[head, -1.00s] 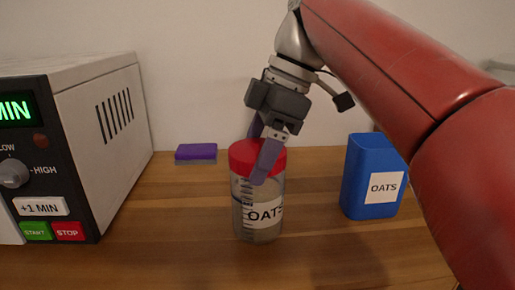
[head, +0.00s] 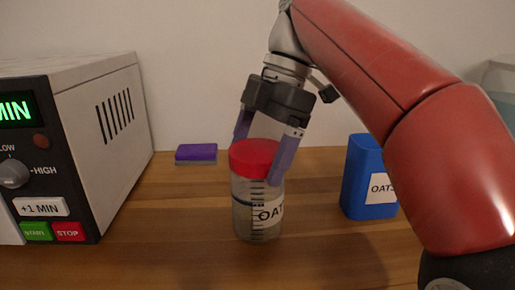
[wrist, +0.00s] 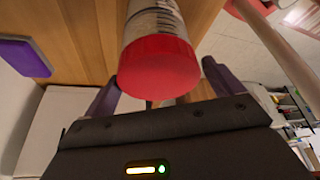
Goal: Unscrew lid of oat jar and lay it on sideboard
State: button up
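The oat jar is a clear jar (head: 242,215) with a white OATS label and scale marks, upright on the wooden sideboard (head: 160,225). Its red lid (head: 255,157) sits on top. My gripper (head: 256,160) comes down from above and is shut on the lid, one purple finger on the far left side and one on the near right side. In the wrist view the red lid (wrist: 158,70) lies between the two fingers (wrist: 161,80). Part of the lid's far rim and of the label are hidden by the fingers and the jar's turn.
A microwave (head: 95,140) stands at the left. A purple-topped block (head: 196,153) lies at the back against the wall. A blue OATS container (head: 366,180) stands right of the jar, partly behind my red arm. The sideboard is clear between microwave and jar.

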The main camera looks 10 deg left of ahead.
jog(key=m+t, duration=0.1)
jog(key=m, duration=0.2)
jog(key=m+t, duration=0.1)
jog(key=m, duration=0.2)
jog(key=shift+m+t+y+b, duration=0.3)
jog(key=shift+m+y+b, duration=0.1)
jog(key=shift+m+t, duration=0.5)
jog(key=shift+m, duration=0.7)
jog(key=m+t, duration=0.1)
jog(key=m, duration=0.4)
jog(key=shift+r+t+p, duration=0.1)
jog(key=shift+t+p, duration=0.3)
jog(key=m+t+h, duration=0.1)
jog(key=m, duration=0.2)
jog(key=m+h, duration=0.1)
jog(key=m, duration=0.2)
jog(key=shift+t, duration=0.4)
jog(key=m+h, duration=0.1)
jog(key=m, duration=0.2)
jog(key=m+h, duration=0.2)
jog(key=m, duration=0.2)
jog(key=shift+c, duration=0.3)
